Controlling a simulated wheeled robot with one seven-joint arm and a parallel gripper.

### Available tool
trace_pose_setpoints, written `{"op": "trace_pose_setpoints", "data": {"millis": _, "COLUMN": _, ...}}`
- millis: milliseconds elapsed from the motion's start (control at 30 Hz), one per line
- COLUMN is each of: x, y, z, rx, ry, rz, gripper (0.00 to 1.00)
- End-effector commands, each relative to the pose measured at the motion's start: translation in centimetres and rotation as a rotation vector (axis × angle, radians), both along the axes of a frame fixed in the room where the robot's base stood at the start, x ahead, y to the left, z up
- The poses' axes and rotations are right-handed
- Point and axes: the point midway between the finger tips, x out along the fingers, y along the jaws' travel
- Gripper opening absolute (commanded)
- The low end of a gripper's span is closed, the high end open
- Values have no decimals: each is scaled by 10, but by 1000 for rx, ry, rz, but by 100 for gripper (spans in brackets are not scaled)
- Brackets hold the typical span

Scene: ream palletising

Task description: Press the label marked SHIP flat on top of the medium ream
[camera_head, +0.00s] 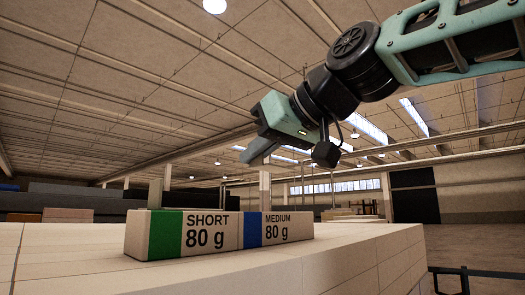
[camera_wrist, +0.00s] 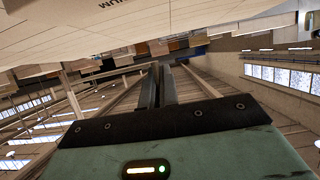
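The medium ream (camera_head: 279,229) has a blue stripe and the print "MEDIUM 80 g". It lies flat on a pale stack, end to end with the short ream (camera_head: 192,234), which has a green stripe. My gripper (camera_head: 252,157) is in the air above the reams, tilted down to the left and apart from them. In the wrist view, its two dark fingers (camera_wrist: 160,82) lie close together, with only a narrow gap and nothing visible between them. Part of the upside-down "MEDIUM" print shows at the top there. I see no label marked SHIP in either view.
The pale stack (camera_head: 345,258) fills the lower part of the head view, and its top around the reams looks clear. A dark rail (camera_head: 475,272) stands at the lower right. Darker stacks (camera_head: 75,200) are in the left background. The air around my gripper is free.

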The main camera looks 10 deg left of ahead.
Motion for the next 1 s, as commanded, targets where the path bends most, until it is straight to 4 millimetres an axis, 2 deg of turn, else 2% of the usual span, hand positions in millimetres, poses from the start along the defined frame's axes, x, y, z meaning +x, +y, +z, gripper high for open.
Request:
{"op": "trace_pose_setpoints", "data": {"millis": 267, "x": 0, "y": 0, "z": -1, "rx": 0, "ry": 1, "rz": 0, "gripper": 0}}
{"op": "trace_pose_setpoints", "data": {"millis": 800, "x": 0, "y": 0, "z": -51, "rx": 0, "ry": 0, "rz": 0, "gripper": 0}}
{"op": "trace_pose_setpoints", "data": {"millis": 1000, "x": 0, "y": 0, "z": -57, "rx": 0, "ry": 0, "rz": 0, "gripper": 0}}
